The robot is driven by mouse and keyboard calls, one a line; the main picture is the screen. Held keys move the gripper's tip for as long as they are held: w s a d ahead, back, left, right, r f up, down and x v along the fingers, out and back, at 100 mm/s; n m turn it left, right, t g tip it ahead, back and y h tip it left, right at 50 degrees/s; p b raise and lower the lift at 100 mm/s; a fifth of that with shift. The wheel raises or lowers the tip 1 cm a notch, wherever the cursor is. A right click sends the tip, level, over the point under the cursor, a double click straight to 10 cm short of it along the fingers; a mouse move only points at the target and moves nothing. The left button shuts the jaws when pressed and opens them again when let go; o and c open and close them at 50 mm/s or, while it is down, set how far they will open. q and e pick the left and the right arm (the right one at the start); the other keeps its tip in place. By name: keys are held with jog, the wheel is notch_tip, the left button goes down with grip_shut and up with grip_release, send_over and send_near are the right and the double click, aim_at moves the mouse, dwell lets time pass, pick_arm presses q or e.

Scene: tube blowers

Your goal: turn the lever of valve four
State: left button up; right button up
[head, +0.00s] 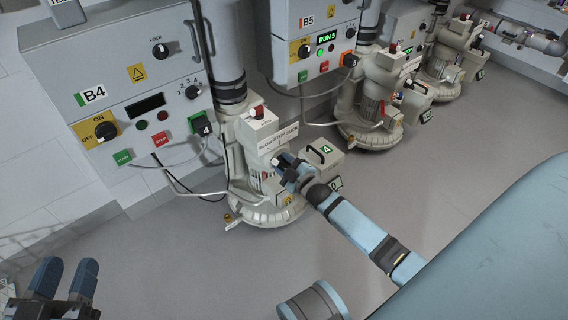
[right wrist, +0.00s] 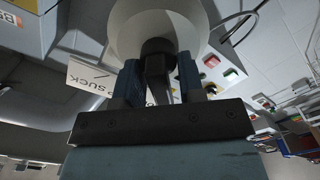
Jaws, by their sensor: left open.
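The blower unit at cabinet B4 (head: 92,95) is pale grey and carries a white sign (head: 280,137) reading BLOW, STOP, SUCK. A green tag marked 4 (head: 204,128) is beside it. My right gripper (head: 285,165) reaches in from the lower right to just below the sign. In the right wrist view its two blue fingers stand on either side of a dark lever (right wrist: 157,68), close against it, in front of a round pale part. The lever is mostly hidden by the gripper in the head view. My left gripper (head: 65,280) is open and empty at the bottom left.
Cabinet B5 (head: 300,45), with a RUN 5 display, and its blower (head: 375,100) stand further right. A grey box (head: 318,160) with a handle sits right beside the unit. A cable and hoses run at the cabinet's foot. The floor (head: 165,265) in front is clear.

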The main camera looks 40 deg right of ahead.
pick_arm(q)
jog(key=shift+r, duration=0.1)
pick_arm(e)
jog(key=shift+r, duration=0.1)
jog(key=shift+r+m+p, duration=0.1)
jog(key=shift+m+p, duration=0.3)
jog(key=shift+p, duration=0.3)
jog(key=shift+r+m+p, duration=0.1)
jog(key=shift+m+p, duration=0.6)
jog(key=shift+p, duration=0.15)
jog(key=shift+d+m+p, duration=0.1)
jog(key=shift+m+p, duration=1)
jog(key=shift+m, duration=0.5)
pick_arm(q)
jog(key=shift+s+d+r+n+y+p, duration=0.2)
jog(key=shift+s+d+r+n+p, duration=0.15)
jog(key=shift+s+r+n+p, duration=0.4)
jog(key=shift+s+d+r+n+y+p, duration=0.2)
jog(key=shift+s+d+r+n+p, duration=0.2)
jog(key=shift+r+n, duration=0.65)
pick_arm(e)
jog(key=shift+d+m, duration=0.2)
jog(key=shift+m, duration=1.4)
pick_arm(q)
jog(key=shift+a+f, duration=0.1)
pick_arm(e)
jog(key=shift+f, duration=0.2)
